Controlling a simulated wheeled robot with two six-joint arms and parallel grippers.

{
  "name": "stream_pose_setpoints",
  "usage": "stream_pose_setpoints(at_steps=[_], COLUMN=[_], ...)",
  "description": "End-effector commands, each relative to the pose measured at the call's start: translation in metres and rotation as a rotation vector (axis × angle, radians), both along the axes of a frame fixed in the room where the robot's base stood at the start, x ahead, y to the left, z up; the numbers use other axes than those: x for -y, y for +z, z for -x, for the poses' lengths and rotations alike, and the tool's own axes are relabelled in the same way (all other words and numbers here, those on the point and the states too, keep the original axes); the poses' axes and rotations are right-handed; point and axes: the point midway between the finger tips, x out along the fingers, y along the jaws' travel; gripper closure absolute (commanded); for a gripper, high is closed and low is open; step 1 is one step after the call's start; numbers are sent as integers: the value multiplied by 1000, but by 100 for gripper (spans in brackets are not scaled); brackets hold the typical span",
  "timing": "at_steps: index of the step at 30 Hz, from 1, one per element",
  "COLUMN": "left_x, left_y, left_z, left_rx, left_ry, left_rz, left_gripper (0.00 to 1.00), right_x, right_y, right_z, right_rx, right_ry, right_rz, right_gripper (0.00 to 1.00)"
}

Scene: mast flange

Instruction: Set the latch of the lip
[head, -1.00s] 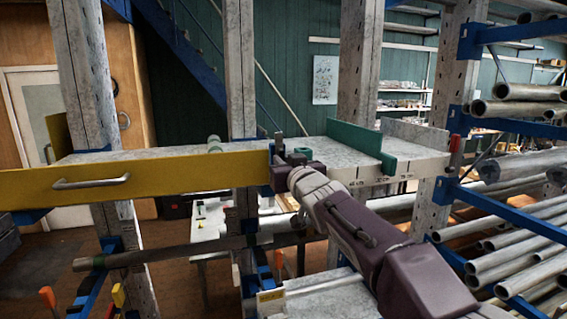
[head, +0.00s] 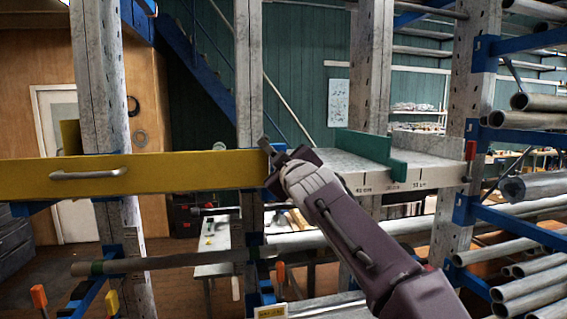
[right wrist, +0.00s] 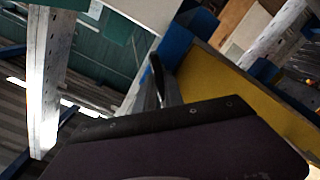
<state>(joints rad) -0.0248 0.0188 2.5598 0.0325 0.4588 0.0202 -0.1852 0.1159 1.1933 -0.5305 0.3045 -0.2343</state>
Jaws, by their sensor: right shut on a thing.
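The lip is a long yellow board (head: 190,175) along the shelf's front edge, with a pale bar handle (head: 90,173). It also shows in the right wrist view (right wrist: 235,90). A small dark lever (head: 264,143), seemingly the latch, stands at the lip's right end. My right gripper (head: 272,167) is at that end, shut on what looks like the latch. Its fingers and the gripped part are mostly hidden by the wrist. In the right wrist view a dark-topped upright piece (right wrist: 157,82) rises beyond my purple gripper body. My left gripper is out of view.
A green divider (head: 370,148) stands on the shelf right of the gripper, above a marked pale edge (head: 390,182). Grey uprights (head: 248,80) stand behind the lip. Racks of metal pipes (head: 530,270) fill the right side. Open space lies in front of the lip.

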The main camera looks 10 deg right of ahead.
Motion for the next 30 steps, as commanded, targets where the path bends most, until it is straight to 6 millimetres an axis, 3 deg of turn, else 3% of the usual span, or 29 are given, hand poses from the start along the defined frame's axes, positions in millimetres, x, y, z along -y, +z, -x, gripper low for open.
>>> stream_pose_setpoints(at_steps=[18, 30], left_x=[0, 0], left_y=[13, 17], left_z=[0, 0], left_rx=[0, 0], left_ry=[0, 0], left_rz=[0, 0], left_gripper=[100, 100], right_x=[-3, -3], right_y=[-1, -2], right_z=[1, 1], right_rx=[25, 33], right_ry=[3, 3], right_rz=[559, 782], right_gripper=[100, 100])
